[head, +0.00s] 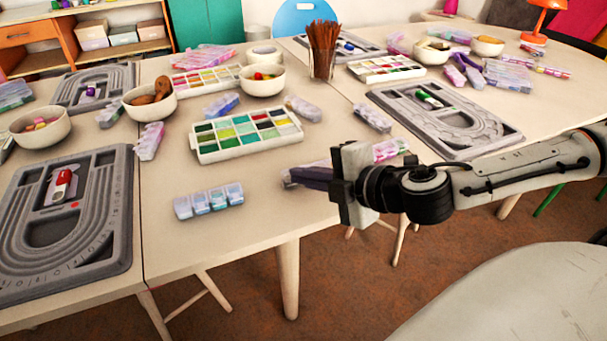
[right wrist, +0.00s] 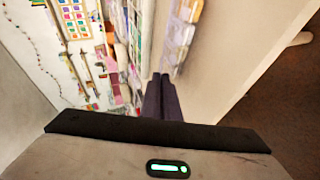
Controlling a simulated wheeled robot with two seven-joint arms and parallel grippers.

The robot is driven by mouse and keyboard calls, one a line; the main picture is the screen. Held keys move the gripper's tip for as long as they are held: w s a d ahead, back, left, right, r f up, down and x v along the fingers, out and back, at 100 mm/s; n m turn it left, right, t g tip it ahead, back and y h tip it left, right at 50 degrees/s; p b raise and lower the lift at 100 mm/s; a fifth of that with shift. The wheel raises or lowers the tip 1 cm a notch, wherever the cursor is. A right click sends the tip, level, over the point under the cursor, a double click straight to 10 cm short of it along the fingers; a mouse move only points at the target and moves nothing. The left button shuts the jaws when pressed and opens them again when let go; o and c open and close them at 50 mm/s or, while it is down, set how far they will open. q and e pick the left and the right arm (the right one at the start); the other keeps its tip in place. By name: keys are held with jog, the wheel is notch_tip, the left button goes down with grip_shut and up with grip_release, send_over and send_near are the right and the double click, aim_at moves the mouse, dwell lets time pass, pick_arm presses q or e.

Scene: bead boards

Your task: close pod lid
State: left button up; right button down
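The bead pod (head: 208,200), a short row of several pale blue, translucent compartments, lies on the near part of the table. It also shows in the right wrist view (right wrist: 182,32), just beyond my fingertips. Its lids look mostly level, but I cannot tell which one stands open. My right gripper (head: 288,177) comes in from the right, low over the table, its dark fingers pointing left at the pod. A gap separates the fingertips from the pod. In the right wrist view the fingers (right wrist: 165,78) lie together with nothing between them. My left gripper is out of view.
A white bead tray (head: 246,152) stands behind the pod. A pink bead box (head: 390,149) lies behind my right gripper. Grey bead boards lie left (head: 118,235) and right (head: 490,140). A cup of brown sticks (head: 322,60) stands further back. Table around the pod is clear.

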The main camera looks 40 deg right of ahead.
aim_at(306, 202)
jog(key=shift+s+f+n+t, duration=0.3)
jog(key=shift+f+t, duration=0.35)
jog(key=shift+t, duration=0.15)
jog(key=shift+a+f+t+b, duration=0.1)
jog(key=shift+f+t+b, duration=0.6)
jog(key=shift+b, duration=0.4)
jog(key=shift+s+f+n+t+b, duration=0.1)
jog(key=shift+f+n+t+b, duration=0.4)
jog(key=shift+b, duration=0.45)
jog(key=shift+r+t+b, duration=0.2)
jog(key=shift+t+b, duration=0.15)
jog(key=shift+t, duration=0.15)
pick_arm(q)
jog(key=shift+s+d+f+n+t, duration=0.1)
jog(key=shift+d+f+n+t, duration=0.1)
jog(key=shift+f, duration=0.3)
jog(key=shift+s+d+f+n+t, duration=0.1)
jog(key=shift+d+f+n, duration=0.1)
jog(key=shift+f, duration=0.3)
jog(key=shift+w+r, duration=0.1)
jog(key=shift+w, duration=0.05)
pick_arm(e)
jog(key=c, duration=2)
grip_release()
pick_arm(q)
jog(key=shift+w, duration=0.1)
